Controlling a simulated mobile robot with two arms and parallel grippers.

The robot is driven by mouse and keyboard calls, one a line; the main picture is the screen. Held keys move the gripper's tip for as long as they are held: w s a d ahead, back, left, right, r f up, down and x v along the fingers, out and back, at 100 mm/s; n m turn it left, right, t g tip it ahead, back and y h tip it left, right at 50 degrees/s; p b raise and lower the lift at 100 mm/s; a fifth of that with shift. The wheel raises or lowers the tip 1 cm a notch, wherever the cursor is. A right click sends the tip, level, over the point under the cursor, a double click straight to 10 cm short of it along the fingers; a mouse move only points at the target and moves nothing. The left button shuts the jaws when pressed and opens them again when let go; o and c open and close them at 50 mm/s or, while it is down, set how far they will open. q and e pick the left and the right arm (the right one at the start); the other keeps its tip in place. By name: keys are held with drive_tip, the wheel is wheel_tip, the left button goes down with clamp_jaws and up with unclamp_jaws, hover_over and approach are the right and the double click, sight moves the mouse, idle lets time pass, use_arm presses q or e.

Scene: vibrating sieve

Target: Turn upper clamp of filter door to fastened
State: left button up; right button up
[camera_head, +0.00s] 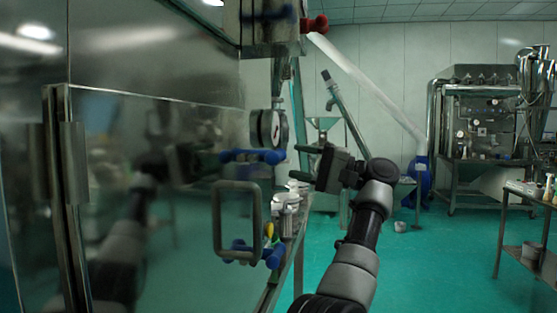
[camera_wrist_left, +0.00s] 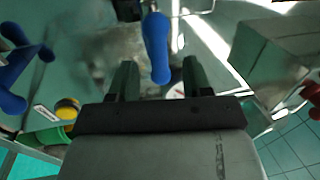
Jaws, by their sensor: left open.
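The upper clamp (camera_head: 252,156) has a blue bar handle and sits on the steel filter door (camera_head: 155,170), above a rectangular grey handle (camera_head: 238,222). It lies about level in the head view. My left gripper (camera_head: 298,161) is open and empty, a little to the right of the clamp, with its fingers pointing left. In the left wrist view, a blue handle (camera_wrist_left: 157,45) reaches down into the area between the spread fingertips (camera_wrist_left: 158,78); I cannot tell whether it touches either finger. My right gripper is not in view.
A lower blue clamp (camera_head: 262,252) is below the grey handle. A round gauge (camera_head: 266,130) is just above the upper clamp. A red knob (camera_head: 314,24) is at the top. The green floor (camera_head: 420,270) to the right is open, up to a side table (camera_head: 528,200).

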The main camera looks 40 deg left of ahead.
use_arm(q)
drive_tip(key=shift+v, duration=1.6)
drive_tip(key=shift+f, duration=0.1)
